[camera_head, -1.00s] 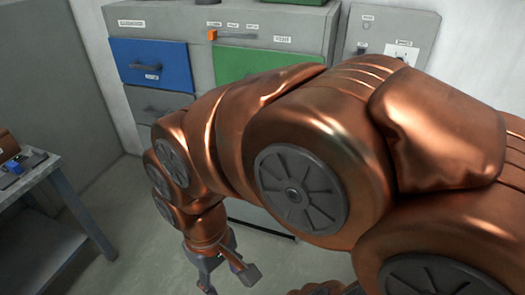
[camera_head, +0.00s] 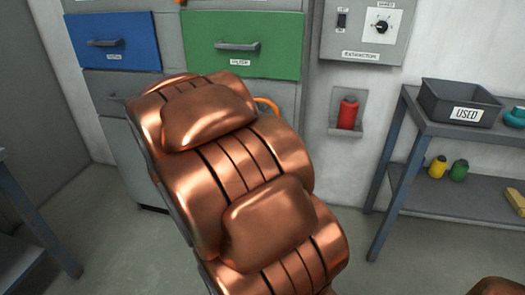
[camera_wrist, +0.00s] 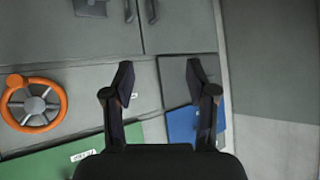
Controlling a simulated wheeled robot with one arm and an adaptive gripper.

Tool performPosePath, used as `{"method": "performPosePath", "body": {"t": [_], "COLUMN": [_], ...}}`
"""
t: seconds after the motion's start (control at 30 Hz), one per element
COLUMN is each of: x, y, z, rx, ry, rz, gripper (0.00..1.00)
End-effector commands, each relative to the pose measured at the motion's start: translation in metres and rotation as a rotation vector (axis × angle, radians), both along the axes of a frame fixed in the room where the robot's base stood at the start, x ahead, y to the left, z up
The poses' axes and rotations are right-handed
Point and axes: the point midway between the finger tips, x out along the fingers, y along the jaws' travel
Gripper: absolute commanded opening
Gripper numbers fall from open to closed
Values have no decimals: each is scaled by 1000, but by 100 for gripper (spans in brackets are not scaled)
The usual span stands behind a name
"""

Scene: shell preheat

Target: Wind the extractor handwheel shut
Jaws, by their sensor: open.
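The orange handwheel (camera_wrist: 34,104) has a grey hub and a knob on its rim. It is at the left of the wrist view, mounted on the grey cabinet front beside the green drawer. In the head view only a bit of its orange rim (camera_head: 267,104) shows, the rest hidden behind my arm. My gripper (camera_wrist: 159,75) is open and empty in the wrist view, its fingers apart in front of grey cabinet panels. The handwheel lies off to the left of the fingers, not between them. My gripper is hidden in the head view.
The blue drawer (camera_head: 115,42) and green drawer (camera_head: 244,45) have protruding handles. The extractor control box (camera_head: 366,28) is on the wall, above a red bottle (camera_head: 347,113) in a holder. A shelf table (camera_head: 460,128) at right carries a bin marked USED (camera_head: 459,101).

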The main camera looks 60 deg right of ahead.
Motion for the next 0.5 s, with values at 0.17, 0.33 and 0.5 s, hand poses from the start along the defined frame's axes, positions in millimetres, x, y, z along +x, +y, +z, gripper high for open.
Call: {"method": "performPosePath", "body": {"t": [0.17, 0.33, 0.5], "x": [9, -1, -28], "y": [-79, -150, -210], "z": [-37, -53, -68], "rx": [-141, -305, -494], "ry": [-152, -284, -393], "rz": [-154, -292, -418], "gripper": [57, 57, 57]}}
